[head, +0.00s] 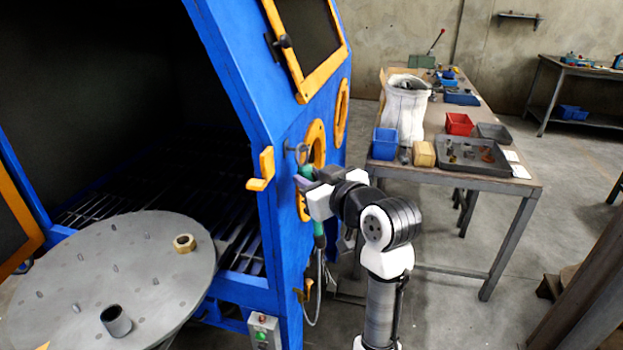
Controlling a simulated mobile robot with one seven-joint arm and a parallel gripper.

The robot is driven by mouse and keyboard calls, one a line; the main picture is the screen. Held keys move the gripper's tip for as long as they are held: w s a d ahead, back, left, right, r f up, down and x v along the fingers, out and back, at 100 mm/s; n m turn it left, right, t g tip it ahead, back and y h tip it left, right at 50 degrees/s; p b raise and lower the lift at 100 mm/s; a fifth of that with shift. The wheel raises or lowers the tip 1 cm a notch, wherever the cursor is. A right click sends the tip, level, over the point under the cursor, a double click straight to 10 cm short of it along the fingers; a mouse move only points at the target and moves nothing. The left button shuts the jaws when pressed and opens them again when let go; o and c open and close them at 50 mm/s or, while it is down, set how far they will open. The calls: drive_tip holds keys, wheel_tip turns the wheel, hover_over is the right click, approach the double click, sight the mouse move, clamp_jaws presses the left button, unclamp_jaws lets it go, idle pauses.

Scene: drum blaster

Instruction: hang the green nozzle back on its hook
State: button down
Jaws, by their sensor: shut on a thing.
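My gripper (304,182) is at the side of the blue blasting cabinet (232,72), shut on the green nozzle. The nozzle's green upper part (307,170) shows just above the jaws; the gripper hides its middle. Another green length (319,235) shows below the wrist, with a pale hose looping down from it. A small grey metal piece (298,150) is just above the jaws; I cannot tell whether it is the hook or the nozzle's tip. An orange bracket (262,170) is on the cabinet's edge, left of the gripper. I cannot tell whether the nozzle touches any hook.
Orange-rimmed ports (316,142) are in the cabinet wall behind my gripper. A round grey turntable (70,275) is at the lower left. A workbench (500,185) with bins, a tray and a white sack (406,110) stands at right. Open floor lies in front of the bench.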

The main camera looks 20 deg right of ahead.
drive_tip(key=c, duration=1.1)
unclamp_jaws()
drive_tip(key=b+v, duration=0.3)
drive_tip(key=v, duration=1.1)
drive_tip(key=shift+f, duration=0.1)
